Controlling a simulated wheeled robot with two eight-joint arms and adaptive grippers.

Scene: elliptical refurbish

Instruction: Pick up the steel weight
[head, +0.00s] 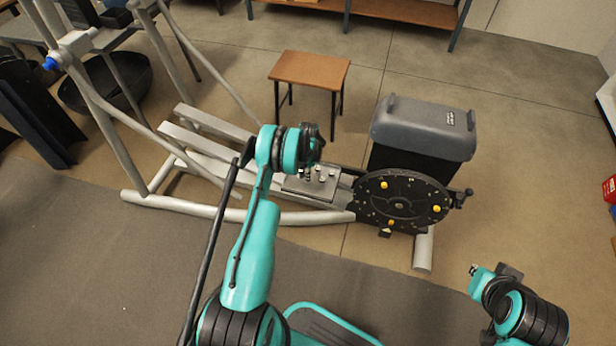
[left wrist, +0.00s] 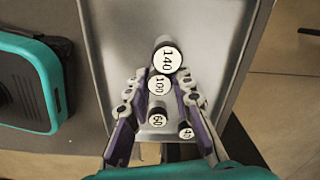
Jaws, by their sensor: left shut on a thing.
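The 140 weight stands just beyond the fingertips; the 60 and 40 are between and beside the fingers. In the head view the tray (head: 298,186) is partly hidden by my left wrist. My right gripper (head: 482,272) is at the lower right, jaws unclear.
The tray sits on the elliptical trainer's frame (head: 290,216). A black disc with yellow knobs (head: 402,200) and a grey-topped housing (head: 425,125) stand to its right. A brown stool (head: 310,68) is behind. A dark mat (head: 80,265) covers the floor in front.

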